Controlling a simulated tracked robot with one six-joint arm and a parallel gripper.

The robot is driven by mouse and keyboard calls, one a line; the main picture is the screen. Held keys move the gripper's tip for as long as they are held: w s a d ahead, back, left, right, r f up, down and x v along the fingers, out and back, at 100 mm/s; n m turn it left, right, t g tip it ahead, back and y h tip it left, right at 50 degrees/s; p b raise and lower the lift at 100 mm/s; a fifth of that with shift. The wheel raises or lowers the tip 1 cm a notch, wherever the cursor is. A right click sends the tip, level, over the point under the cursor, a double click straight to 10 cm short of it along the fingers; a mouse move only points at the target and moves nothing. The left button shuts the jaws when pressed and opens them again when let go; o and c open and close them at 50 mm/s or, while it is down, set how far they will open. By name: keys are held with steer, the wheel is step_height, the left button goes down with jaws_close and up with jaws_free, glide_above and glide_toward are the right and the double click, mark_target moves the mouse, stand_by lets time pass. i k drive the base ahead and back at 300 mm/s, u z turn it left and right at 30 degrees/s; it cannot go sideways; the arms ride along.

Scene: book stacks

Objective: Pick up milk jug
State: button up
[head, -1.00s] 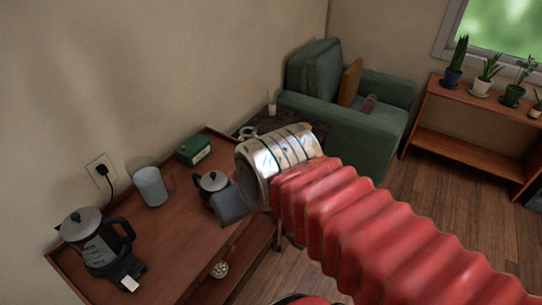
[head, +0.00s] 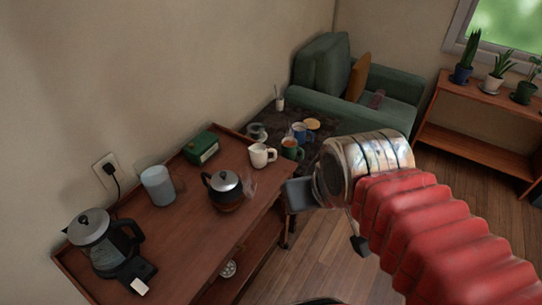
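A small white jug (head: 262,155) with a handle stands upright near the far right corner of the wooden sideboard; I take it to be the milk jug. My gripper (head: 329,221) hangs to the right of the sideboard, over the floor, right of and nearer than the white jug. A grey finger and a dark fingertip show apart below the metal wrist, so it looks open, with nothing seen between them. The jug is in full view and the gripper does not touch it.
On the sideboard (head: 178,232) stand a glass teapot (head: 225,191), a grey cylinder (head: 158,186), a green box (head: 201,148) and an electric kettle (head: 95,242). A green armchair (head: 322,75) stands beyond.

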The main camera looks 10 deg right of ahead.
mark_target(259, 151)
steer(key=u, duration=0.05)
steer(key=i, duration=1)
steer(key=z, duration=0.05)
